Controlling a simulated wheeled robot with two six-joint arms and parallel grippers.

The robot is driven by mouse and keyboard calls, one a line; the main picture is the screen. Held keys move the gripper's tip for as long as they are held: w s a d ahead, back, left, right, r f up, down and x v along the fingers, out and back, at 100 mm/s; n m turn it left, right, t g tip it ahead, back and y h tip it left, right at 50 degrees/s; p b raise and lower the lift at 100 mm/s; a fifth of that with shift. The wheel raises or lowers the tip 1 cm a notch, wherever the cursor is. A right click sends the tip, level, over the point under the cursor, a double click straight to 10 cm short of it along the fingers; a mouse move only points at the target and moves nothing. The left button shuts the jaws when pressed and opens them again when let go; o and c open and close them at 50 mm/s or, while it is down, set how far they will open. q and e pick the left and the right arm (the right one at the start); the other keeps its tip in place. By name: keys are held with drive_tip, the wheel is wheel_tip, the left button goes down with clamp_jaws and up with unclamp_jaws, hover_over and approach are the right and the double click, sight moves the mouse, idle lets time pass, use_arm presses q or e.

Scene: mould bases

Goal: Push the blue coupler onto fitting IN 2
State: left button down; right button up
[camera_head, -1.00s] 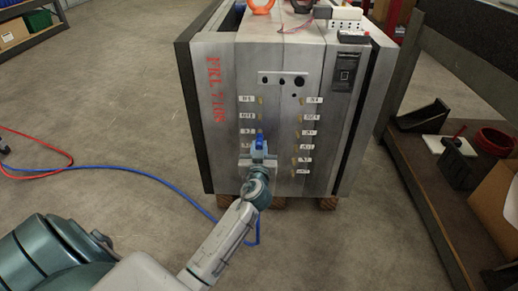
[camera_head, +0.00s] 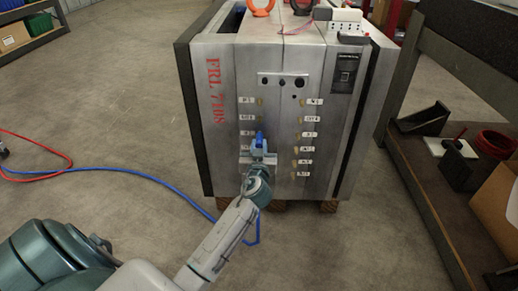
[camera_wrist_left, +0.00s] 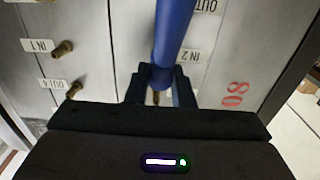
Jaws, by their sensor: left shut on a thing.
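The mould base (camera_head: 225,170) stands upright with two columns of labelled brass fittings on its front face. My left gripper (camera_head: 259,146) is at the lower left column, shut on the blue coupler (camera_head: 260,138). In the left wrist view the blue coupler (camera_wrist_left: 174,35) runs down between the fingers of the left gripper (camera_wrist_left: 162,85). The label IN 2 (camera_wrist_left: 190,57) is just right of the coupler. A bit of brass (camera_wrist_left: 156,97) shows between the fingers. I cannot tell whether the coupler touches or sits on the fitting. My right gripper is not in view.
Fittings IN 1 (camera_wrist_left: 63,48) and OUT 4 (camera_wrist_left: 72,90) stick out at the left of the wrist view. A blue hose (camera_head: 150,174) and a red hose (camera_head: 45,170) lie on the floor. A shelf (camera_head: 420,165) stands at the right.

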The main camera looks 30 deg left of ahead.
use_arm(q)
drive_tip(key=c, duration=0.8)
unclamp_jaws()
drive_tip(key=shift+o, duration=0.2)
drive_tip(key=v, duration=0.7)
drive_tip(key=shift+b, duration=0.3)
drive_tip(key=shift+w, duration=0.1)
